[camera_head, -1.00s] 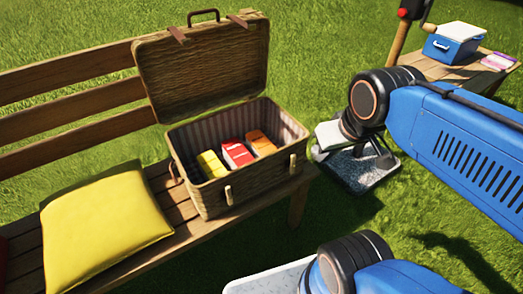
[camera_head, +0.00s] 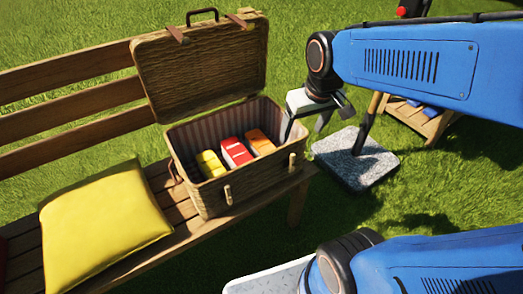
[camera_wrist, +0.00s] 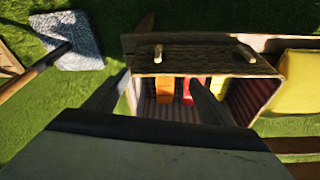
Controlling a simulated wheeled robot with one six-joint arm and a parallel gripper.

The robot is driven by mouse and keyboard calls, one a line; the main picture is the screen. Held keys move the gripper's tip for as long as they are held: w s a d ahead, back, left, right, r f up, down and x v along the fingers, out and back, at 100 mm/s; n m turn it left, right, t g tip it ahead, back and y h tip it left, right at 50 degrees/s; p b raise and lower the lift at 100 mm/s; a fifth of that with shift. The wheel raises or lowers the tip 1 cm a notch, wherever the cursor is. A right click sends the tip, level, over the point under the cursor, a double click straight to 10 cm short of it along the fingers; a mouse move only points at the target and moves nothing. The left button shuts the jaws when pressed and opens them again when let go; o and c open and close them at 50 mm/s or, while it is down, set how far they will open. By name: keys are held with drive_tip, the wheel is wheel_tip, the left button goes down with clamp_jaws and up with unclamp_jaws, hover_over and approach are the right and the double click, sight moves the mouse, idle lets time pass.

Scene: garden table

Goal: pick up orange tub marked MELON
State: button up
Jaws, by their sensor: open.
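The orange tub (camera_head: 259,142) stands inside the open wicker basket (camera_head: 256,184), rightmost of three tubs in the head view. Its lettering is too small to read. A red tub (camera_head: 236,153) with a pale label stands beside it, and a yellow tub (camera_head: 211,164) is at the left. My gripper (camera_head: 304,130) is open and empty, just right of and above the basket. In the wrist view the orange tub (camera_wrist: 165,86) shows between my two fingers (camera_wrist: 158,84), beyond their tips. My right-hand finger there partly hides the red tub (camera_wrist: 188,88).
The basket lid (camera_head: 205,70) stands raised at the back. The basket sits on a wooden bench (camera_head: 130,258) with a yellow cushion (camera_head: 103,212) at the left. A grey stone base (camera_head: 356,158) with a pole stands on the grass, near a low wooden table (camera_head: 420,120).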

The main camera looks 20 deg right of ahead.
drive_tip(key=w+a+f+n+g, duration=0.15)
drive_tip(key=w+f, duration=0.35)
drive_tip(key=w, duration=0.6)
drive_tip(key=g, duration=0.2)
approach(261, 148)
drive_tip(key=shift+w+d+f, duration=0.2)
drive_tip(key=shift+w+d, duration=0.1)
drive_tip(key=shift+w, duration=0.3)
drive_tip(key=shift+w+d+f, duration=0.25)
drive_tip(key=shift+w+d, duration=0.05)
drive_tip(key=shift+w, duration=0.25)
drive_tip(key=shift+w+a+f, duration=0.1)
drive_tip(key=shift+w+f, duration=0.05)
drive_tip(key=shift+f, duration=0.4)
wheel_tip(261, 148, down, 11)
drive_tip(key=shift+a+f, duration=0.1)
drive_tip(key=shift+f, duration=0.05)
drive_tip(key=c, duration=1.6)
